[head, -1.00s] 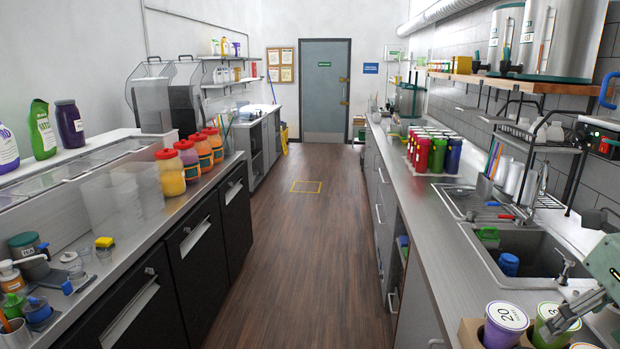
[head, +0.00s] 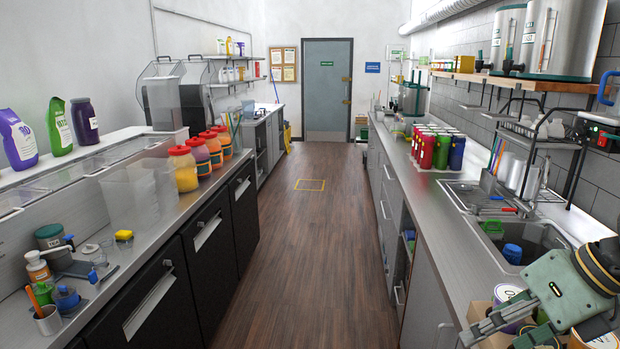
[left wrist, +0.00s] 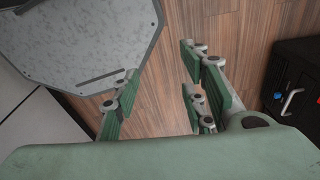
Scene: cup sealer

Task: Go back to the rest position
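My right gripper (head: 503,334) is at the lower right of the head view, above the near end of the right counter (head: 446,267). Its fingers point left and look apart, with nothing seen held between them. It partly covers a cardboard holder (head: 478,312) with lidded cups, including a purple cup (head: 508,294). My left gripper (left wrist: 160,102) shows only in the left wrist view. Its green-padded fingers are spread, with bare wood floor between them and nothing held.
The aisle floor (head: 295,235) is clear. The left counter carries red-lidded jars (head: 184,168), a clear bin (head: 128,198) and small bottles. The right counter has a sink (head: 520,246), a dish rack (head: 545,150) and a tray of coloured cups (head: 437,147).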

